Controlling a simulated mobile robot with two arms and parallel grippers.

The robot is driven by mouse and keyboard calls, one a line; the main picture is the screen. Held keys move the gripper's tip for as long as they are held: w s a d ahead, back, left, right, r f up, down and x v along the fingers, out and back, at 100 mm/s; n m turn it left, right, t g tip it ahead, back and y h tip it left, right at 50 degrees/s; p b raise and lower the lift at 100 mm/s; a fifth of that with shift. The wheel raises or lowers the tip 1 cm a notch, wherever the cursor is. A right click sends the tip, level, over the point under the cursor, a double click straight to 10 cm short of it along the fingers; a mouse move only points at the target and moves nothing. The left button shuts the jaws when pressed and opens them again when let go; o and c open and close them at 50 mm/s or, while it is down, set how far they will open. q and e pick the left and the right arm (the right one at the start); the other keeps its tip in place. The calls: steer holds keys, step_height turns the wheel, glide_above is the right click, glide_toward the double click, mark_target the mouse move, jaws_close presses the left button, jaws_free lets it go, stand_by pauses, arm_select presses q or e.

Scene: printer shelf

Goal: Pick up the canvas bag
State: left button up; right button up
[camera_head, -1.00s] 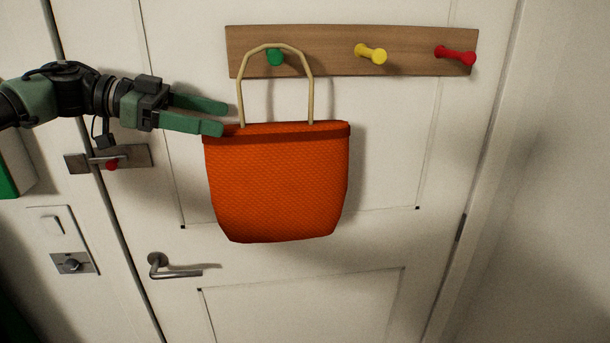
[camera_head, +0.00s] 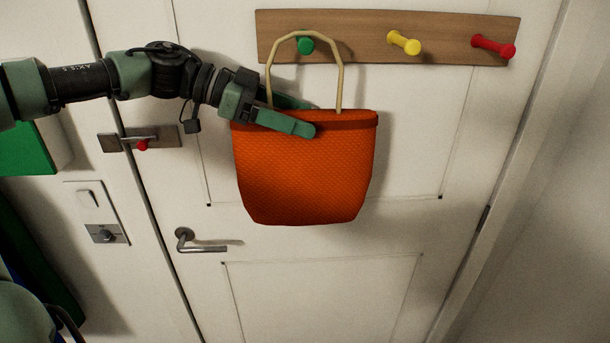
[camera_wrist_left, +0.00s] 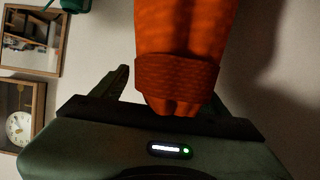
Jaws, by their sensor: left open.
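The orange canvas bag (camera_head: 304,180) hangs by its beige handle (camera_head: 341,75) from the green peg (camera_head: 305,45) on the wooden rack. My left gripper (camera_head: 312,117) is open at the bag's top rim, below the handle loop. One green finger lies in front of the bag; the other is partly hidden behind the rim. In the left wrist view the bag (camera_wrist_left: 185,30) reaches down between the fingers of the left gripper (camera_wrist_left: 165,80). I cannot tell whether the fingers touch it. My right gripper is not in view.
The wooden rack (camera_head: 360,40) on the white door (camera_head: 400,130) also has a yellow peg (camera_head: 404,42) and a red peg (camera_head: 494,46). A door handle (camera_head: 200,243) sits below left of the bag, and a metal latch (camera_head: 140,138) is left of it.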

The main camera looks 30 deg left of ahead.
arm_select(q)
steer(key=shift+s, duration=0.1)
jaws_close()
steer(key=shift+r, duration=0.15)
